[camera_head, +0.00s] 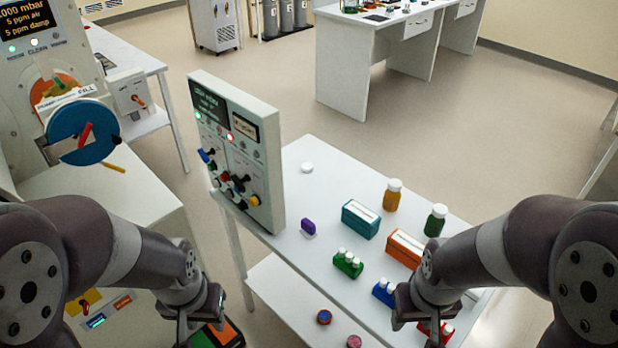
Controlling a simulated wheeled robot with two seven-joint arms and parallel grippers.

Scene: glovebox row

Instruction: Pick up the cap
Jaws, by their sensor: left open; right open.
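A small white round cap (307,168) lies on the white table (325,205), near its far left edge beside the upright control panel. It stands clear of the other things. My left gripper (200,322) is open at the bottom left, off the table's left side and well short of the cap.
The control panel (238,150) stands on the table's left edge.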

